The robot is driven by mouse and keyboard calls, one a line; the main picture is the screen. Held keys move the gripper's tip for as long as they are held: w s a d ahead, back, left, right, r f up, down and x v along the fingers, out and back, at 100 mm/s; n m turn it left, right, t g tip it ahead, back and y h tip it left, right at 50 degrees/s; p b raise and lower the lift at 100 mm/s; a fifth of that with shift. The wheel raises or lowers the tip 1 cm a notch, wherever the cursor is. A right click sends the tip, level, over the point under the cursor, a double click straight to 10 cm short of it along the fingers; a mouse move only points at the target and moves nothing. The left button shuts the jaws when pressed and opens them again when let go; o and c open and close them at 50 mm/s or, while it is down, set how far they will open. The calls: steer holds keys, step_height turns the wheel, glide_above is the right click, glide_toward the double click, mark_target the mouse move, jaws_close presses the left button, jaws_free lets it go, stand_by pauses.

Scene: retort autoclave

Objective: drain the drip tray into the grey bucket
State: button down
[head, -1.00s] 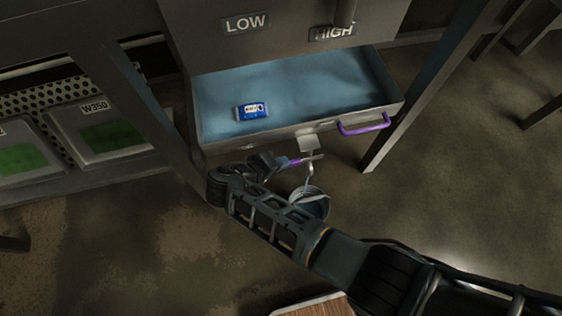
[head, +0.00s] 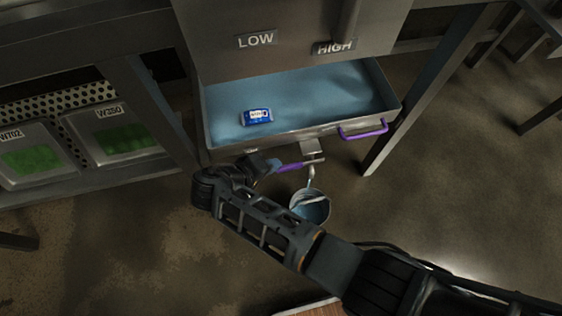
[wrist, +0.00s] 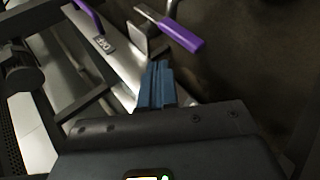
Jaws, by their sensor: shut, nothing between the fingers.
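The drip tray (head: 225,144) is pulled out below the cabinet, with bluish liquid in it and a purple pull handle (head: 363,129) on its front. A drain valve (head: 312,160) hangs under the front edge. Its purple lever (head: 289,167) points left, and it shows in the wrist view (wrist: 181,34). A thin pale line runs from the valve down to the grey bucket (head: 311,208), which stands on the floor beneath with bluish contents. My gripper (head: 273,166) is shut and empty, at the lever's left end. In the wrist view its blue fingers (wrist: 157,84) look apart from the lever.
A blue-and-white packet (head: 257,117) lies in the tray's liquid. Crates with green contents, one marked W350 (head: 125,150), sit on the rack at left. A table leg (head: 400,130) stands right of the tray. Floor right of the bucket is clear.

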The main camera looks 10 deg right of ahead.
steer(key=v, duration=0.5)
steer(key=shift+s+a+f, duration=0.1)
steer(key=shift+a+f, duration=0.05)
steer(key=shift+a, duration=0.4)
steer(key=s+d+f+y+p, duration=0.1)
steer(key=s+d+f+y, duration=0.25)
steer(key=s, duration=0.25)
steer(key=s+d+f+y+p, duration=0.2)
steer(key=s+f, duration=0.2)
steer(key=s, duration=0.2)
steer(key=s+d+r+t+y+p, duration=0.1)
steer(key=s+d+r+y, duration=0.1)
steer(key=s+r, duration=0.15)
steer(key=s+d+r+y+p, duration=0.1)
steer(key=s+d+r+y, duration=0.1)
steer(key=s, duration=0.3)
steer(key=s+d+r+m+t+p, duration=0.1)
steer(key=s+d+r+t, duration=0.2)
steer(key=r, duration=0.9)
steer(key=s+d+r+m+t+p, duration=0.1)
steer(key=s+d+r+m+t, duration=0.1)
steer(key=r, duration=1.1)
steer(key=s+d+r+m+t+p, duration=0.1)
steer(key=s+d+r+t, duration=0.3)
steer(key=r, duration=0.8)
steer(key=shift+s+d+r+p, duration=0.2)
steer(key=shift+s+d+p, duration=0.35)
steer(key=shift+d, duration=0.4)
